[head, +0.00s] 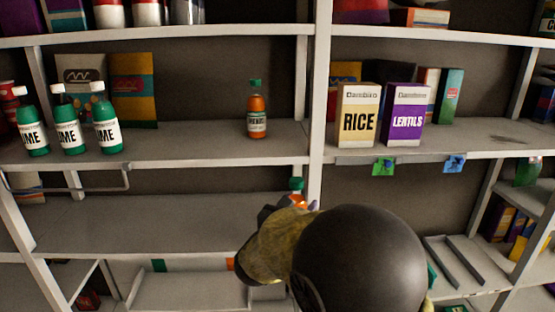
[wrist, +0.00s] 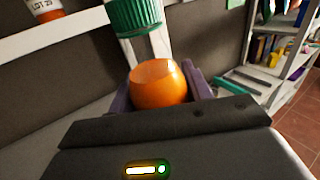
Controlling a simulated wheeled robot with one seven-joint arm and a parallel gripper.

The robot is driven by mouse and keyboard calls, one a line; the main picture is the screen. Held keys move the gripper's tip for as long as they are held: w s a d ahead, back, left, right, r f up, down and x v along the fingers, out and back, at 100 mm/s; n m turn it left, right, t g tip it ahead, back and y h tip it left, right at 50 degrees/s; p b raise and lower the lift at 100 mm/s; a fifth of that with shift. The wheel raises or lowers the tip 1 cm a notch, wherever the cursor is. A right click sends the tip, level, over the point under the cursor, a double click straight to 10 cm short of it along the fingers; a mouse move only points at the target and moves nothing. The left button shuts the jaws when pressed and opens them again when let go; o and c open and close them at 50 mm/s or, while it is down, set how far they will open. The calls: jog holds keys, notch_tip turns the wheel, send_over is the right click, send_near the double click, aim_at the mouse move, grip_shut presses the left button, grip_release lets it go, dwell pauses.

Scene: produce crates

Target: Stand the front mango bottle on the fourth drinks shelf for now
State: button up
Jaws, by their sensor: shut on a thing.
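My gripper (head: 292,206) is shut on an orange bottle with a green cap (head: 298,185). In the wrist view the bottle (wrist: 158,84) stands between the purple jaws (wrist: 160,92), its cap above them. My arm hides most of it in the head view, and its label is not visible. It is near the lower shelf (head: 150,225), beside the upright post; I cannot tell whether its base touches anything. Another orange bottle with a green cap (head: 257,102) stands upright on the shelf above. An orange base marked with a lot number (wrist: 48,8) shows at the wrist view's top left.
A rice box (head: 357,114) and a lentils box (head: 405,114) stand right of the post (head: 318,100). The visible lower shelf left of my gripper is bare. A thin rail (head: 100,190) hangs at its left.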

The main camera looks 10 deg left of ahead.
jog(key=s+d+f+n+y+b, duration=0.1)
jog(key=d+f, duration=0.6)
jog(key=f, duration=1)
jog(key=s+d+f+n+y+b, duration=0.1)
jog(key=s+d+f+b, duration=0.3)
jog(key=f, duration=1.3)
jog(key=s+d+f+n+y+b, duration=0.1)
jog(key=s+d+f+y+b, duration=0.1)
jog(key=d+f, duration=0.8)
notch_tip(320, 180, down, 8)
jog(key=shift+s+r+t+y, duration=0.25)
jog(key=shift+s+t+y, duration=0.05)
jog(key=shift+s+y, duration=0.2)
jog(key=shift+w+d, duration=0.1)
jog(key=shift+w, duration=0.05)
